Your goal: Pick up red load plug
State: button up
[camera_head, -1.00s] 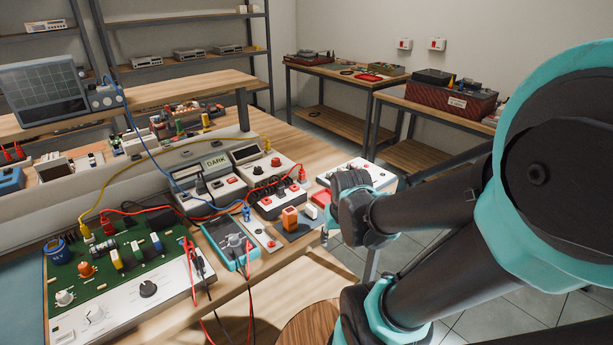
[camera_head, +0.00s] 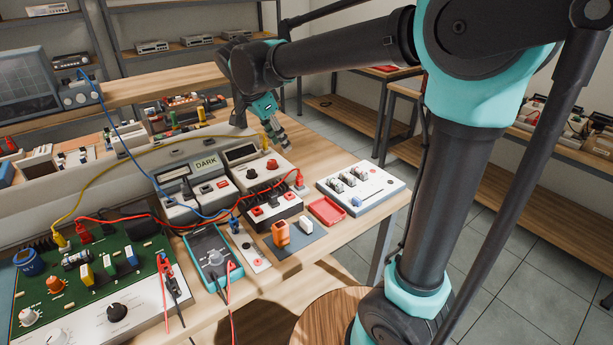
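A second red plug (camera_head: 83,233) sits at the back left of the green circuit board (camera_head: 140,230), also on a red lead. I cannot tell from the picture which is the load plug. My gripper (camera_head: 280,138) hangs above and behind the instrument, its fingers pointing down, apart from both plugs. The fingers are small and dark, and I cannot tell how far apart they are.
Yellow, blue and red leads cross the instruments. Bare wood shows behind the switch box.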

aim_at(299, 176)
jog(key=x, duration=1.7)
jog(key=shift+w+d, duration=0.15)
jog(key=shift+w, duration=0.15)
jog(key=shift+c, duration=0.3)
jog(key=shift+r, duration=0.1)
grip_shut()
